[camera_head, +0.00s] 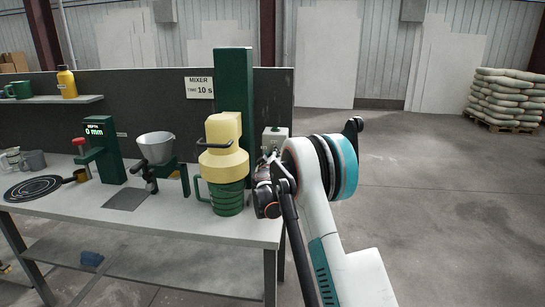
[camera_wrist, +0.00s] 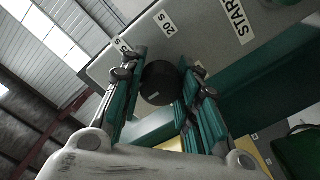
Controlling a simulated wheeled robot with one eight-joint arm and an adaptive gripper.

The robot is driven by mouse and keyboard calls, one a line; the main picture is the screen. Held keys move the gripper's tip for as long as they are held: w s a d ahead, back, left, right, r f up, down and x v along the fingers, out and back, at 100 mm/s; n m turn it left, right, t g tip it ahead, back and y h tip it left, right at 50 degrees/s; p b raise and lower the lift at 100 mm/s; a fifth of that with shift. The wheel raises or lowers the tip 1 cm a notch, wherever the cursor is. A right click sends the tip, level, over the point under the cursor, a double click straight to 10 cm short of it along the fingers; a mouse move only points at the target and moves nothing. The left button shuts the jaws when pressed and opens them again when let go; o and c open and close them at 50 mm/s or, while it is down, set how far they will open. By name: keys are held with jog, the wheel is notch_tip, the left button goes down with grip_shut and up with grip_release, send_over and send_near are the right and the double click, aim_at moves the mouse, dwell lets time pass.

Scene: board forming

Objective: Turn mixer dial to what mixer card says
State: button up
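The mixer card (camera_head: 199,88) on the dark back panel reads "MIXER TIME 10 s". The mixer has a green column (camera_head: 234,95), a yellow head (camera_head: 224,148) and a ribbed green bowl (camera_head: 227,197). Its grey control box (camera_head: 275,138) stands at the right. In the wrist view the round black dial (camera_wrist: 162,84) lies between the two fingers of my gripper (camera_wrist: 163,62), close to both. I cannot tell whether they press on it. Labels "20 S" (camera_wrist: 169,22) and "START" (camera_wrist: 238,20) show; another, ending in "5 S", is partly hidden. The head view hides the fingertips.
A grey funnel (camera_head: 156,147) and a green depth gauge (camera_head: 103,150) reading 0 mm stand left on the bench (camera_head: 150,222). Cups and a black ringed disc (camera_head: 32,188) lie further left. The floor right of my arm is open, with stacked sacks (camera_head: 505,98) far back.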

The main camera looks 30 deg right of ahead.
jog(key=o, duration=0.5)
jog(key=shift+f, duration=0.1)
jog(key=shift+c, duration=0.2)
jog(key=v, duration=1.2)
